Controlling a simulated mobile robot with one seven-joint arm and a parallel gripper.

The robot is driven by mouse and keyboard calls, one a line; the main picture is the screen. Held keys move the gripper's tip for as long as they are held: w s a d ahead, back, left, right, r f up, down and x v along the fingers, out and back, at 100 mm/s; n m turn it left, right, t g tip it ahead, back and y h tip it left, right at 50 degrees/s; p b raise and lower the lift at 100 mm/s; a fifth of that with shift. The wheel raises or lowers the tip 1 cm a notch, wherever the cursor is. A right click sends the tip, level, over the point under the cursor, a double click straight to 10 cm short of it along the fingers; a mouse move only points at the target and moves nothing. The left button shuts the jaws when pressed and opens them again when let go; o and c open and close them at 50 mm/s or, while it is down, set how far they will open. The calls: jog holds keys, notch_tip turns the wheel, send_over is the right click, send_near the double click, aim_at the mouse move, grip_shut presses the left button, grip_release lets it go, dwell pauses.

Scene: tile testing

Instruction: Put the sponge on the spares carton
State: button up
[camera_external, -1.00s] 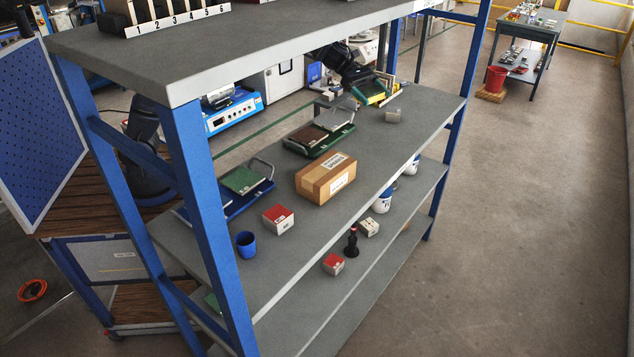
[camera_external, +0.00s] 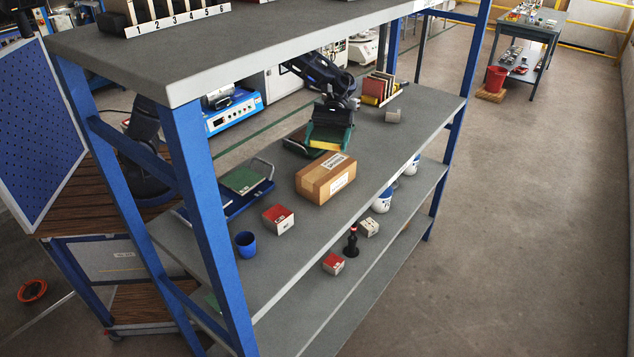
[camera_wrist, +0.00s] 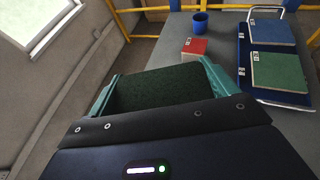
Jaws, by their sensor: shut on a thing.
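The sponge, yellow with a dark green face, is held in my gripper (camera_external: 331,136). Its yellow edge (camera_external: 324,146) shows below the fingers. The spares carton (camera_external: 325,180) is a closed brown box with white labels, lying on the middle shelf. The held sponge is above the shelf, just behind the carton in the external view, and apart from it as far as I can tell. In the wrist view, the sponge's green face (camera_wrist: 158,90) fills the space between the teal fingers of my gripper (camera_wrist: 158,84). The carton is not visible there.
A blue tray (camera_external: 262,187), red-topped block (camera_external: 278,219) and blue cup (camera_external: 245,244) lie nearer. The upper shelf (camera_external: 250,32) overhangs.

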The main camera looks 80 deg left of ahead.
aim_at(325, 170)
jog(key=shift+f, duration=3.95)
jog(key=shift+f, duration=0.15)
jog(key=o, duration=0.7)
jog(key=shift+o, duration=0.3)
